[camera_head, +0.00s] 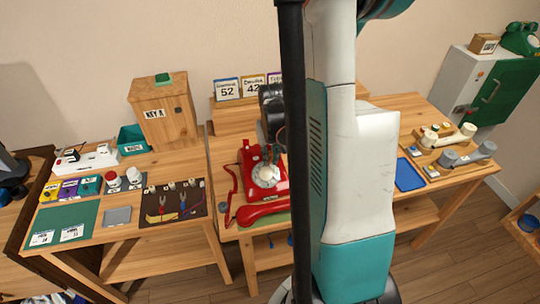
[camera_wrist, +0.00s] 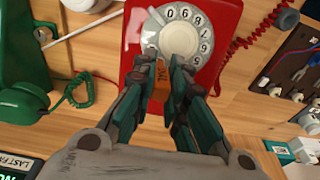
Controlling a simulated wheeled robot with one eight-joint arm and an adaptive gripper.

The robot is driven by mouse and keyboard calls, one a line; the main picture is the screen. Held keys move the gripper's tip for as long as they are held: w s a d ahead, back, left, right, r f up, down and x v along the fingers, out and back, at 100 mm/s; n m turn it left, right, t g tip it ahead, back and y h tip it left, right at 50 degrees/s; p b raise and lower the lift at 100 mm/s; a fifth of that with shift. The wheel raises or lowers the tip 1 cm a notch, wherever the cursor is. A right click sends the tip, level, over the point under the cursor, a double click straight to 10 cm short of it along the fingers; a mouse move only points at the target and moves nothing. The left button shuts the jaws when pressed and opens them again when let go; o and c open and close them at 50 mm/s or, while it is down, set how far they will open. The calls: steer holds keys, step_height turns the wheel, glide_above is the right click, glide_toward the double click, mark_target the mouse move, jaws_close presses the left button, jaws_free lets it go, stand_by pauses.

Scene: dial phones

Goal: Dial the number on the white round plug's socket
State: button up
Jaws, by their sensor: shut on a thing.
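The red dial phone (camera_head: 262,177) sits on the middle table with its white round dial (camera_head: 266,174) facing up. Its red handset (camera_head: 263,212) lies off the cradle in front of it. My gripper (camera_head: 270,150) reaches down to the dial from behind. Several digits show around the dial's rim. A white power strip (camera_head: 90,161) with plugs stands on the left table; its socket numbers are too small to read.
A green phone (camera_wrist: 25,60) with a coiled cord stands beside the red phone in the wrist view. The tool panel (camera_head: 174,202) and number cards (camera_head: 227,89) are nearby. My arm hides much of the middle table.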

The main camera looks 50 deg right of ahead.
steer(key=shift+w+f+b, duration=0.1)
steer(key=shift+f+b, duration=0.2)
steer(key=shift+f, duration=0.05)
steer(key=shift+d, duration=0.1)
stand_by(0.4)
steer(key=shift+s+d+f, duration=0.15)
steer(key=shift+s, duration=0.4)
steer(key=shift+s+b, duration=0.15)
steer(key=shift+b, duration=0.2)
steer(key=shift+s+f, duration=0.2)
steer(key=shift+s, duration=0.25)
steer(key=shift+s+f+b, duration=0.1)
steer(key=shift+b, duration=0.2)
